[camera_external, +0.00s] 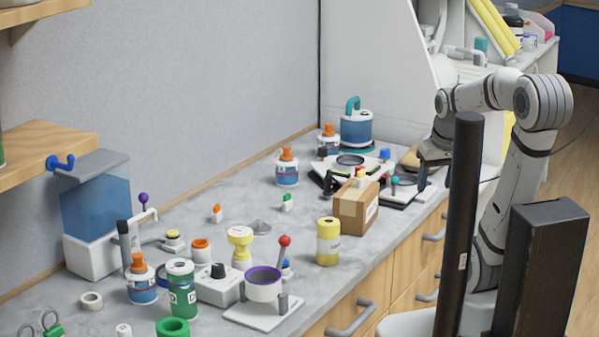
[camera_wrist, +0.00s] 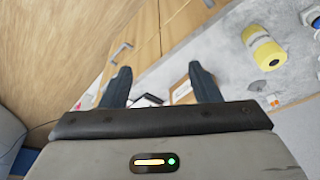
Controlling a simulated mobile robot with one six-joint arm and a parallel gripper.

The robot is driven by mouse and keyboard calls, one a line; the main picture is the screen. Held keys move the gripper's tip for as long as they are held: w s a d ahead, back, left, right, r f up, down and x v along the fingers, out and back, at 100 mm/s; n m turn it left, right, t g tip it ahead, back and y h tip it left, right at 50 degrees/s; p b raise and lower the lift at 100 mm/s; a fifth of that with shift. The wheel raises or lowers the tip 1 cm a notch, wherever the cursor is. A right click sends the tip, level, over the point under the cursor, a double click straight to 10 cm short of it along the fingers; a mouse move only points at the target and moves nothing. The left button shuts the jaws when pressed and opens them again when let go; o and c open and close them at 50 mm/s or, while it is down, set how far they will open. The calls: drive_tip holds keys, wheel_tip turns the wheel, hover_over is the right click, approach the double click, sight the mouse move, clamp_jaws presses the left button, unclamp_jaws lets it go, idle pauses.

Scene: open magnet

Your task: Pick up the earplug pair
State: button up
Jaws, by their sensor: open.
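My gripper (camera_external: 434,180) hangs over the front edge of the counter at the right, beside the black-and-white apparatus. In the wrist view its two dark fingers (camera_wrist: 160,72) are spread with nothing between them. I cannot identify the earplug pair with certainty. A small orange piece (camera_external: 216,213) lies on the counter left of centre. A small green-and-white piece (camera_external: 287,202) lies farther right. Either is too small to name surely. Both are well left of my gripper and apart from it.
A cardboard box (camera_external: 356,206) stands near the front edge, left of my gripper; it also shows in the wrist view (camera_wrist: 182,93). A yellow-banded jar (camera_external: 328,241) stands nearby. Bare counter (camera_external: 248,203) lies mid-left.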

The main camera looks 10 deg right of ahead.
drive_tip(key=w+a+r+n, duration=0.1)
drive_tip(key=w+a, duration=0.1)
drive_tip(key=w, duration=0.4)
drive_tip(key=w+a+n, duration=0.1)
drive_tip(key=w+a, duration=0.2)
drive_tip(key=w, duration=0.3)
drive_tip(key=n+y, duration=0.3)
drive_tip(key=n, duration=0.3)
approach(288, 194)
wheel_tip(288, 194, down, 3)
drive_tip(key=p+x, duration=0.1)
drive_tip(key=x, duration=0.1)
drive_tip(key=p+x, duration=0.1)
drive_tip(key=x, duration=0.2)
drive_tip(key=a+x, duration=0.1)
drive_tip(key=x, duration=0.2)
drive_tip(key=shift+w+d+r+p, duration=0.1)
drive_tip(key=shift+w+r+p, duration=0.2)
drive_tip(key=shift+p, duration=0.1)
drive_tip(key=shift+s, duration=0.1)
drive_tip(key=c, duration=1)
